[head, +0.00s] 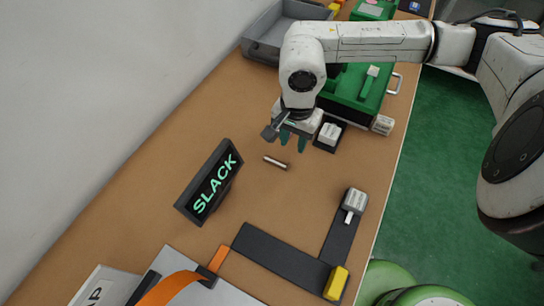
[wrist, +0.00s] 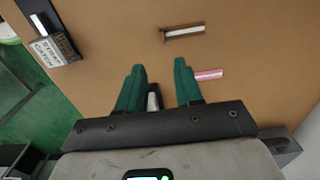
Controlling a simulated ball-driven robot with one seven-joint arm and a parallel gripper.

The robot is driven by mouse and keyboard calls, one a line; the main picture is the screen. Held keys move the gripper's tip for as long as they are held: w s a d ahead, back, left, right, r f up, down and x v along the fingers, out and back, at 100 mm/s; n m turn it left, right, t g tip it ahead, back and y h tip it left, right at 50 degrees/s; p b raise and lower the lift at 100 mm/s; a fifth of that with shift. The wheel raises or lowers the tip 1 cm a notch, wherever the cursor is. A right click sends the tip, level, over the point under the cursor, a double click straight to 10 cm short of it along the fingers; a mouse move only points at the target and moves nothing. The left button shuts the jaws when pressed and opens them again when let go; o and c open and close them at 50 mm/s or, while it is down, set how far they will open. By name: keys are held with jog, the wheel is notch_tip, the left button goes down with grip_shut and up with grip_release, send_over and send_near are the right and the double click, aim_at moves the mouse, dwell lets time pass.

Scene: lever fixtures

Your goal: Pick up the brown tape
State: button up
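A small brown bar-shaped piece with a pale strip lies on the tan table in the head view (head: 275,162). I take it to be the brown tape, and it also shows near the top of the wrist view (wrist: 184,32). My gripper (head: 291,142) is above the table, behind the piece in the head view and apart from it. In the wrist view its two green fingers (wrist: 158,68) are spread open. A dark object with a white top (wrist: 153,97) shows between them, partly hidden by the gripper body; I cannot tell whether it touches the fingers.
A pink strip (wrist: 208,74) lies beside the right finger. A black SLACK sign (head: 210,182) stands left of the brown piece. A labelled grey block (head: 355,201) is at right, near black bars (head: 280,257). A green case (head: 358,90) stands behind.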

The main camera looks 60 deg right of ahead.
jog(key=p, duration=0.1)
send_over(289, 164)
notch_tip(289, 164, down, 6)
jog(key=shift+r, duration=0.1)
jog(key=shift+f+p, duration=0.5)
jog(key=shift+f, duration=1.5)
jog(key=shift+c, duration=0.4)
grip_shut()
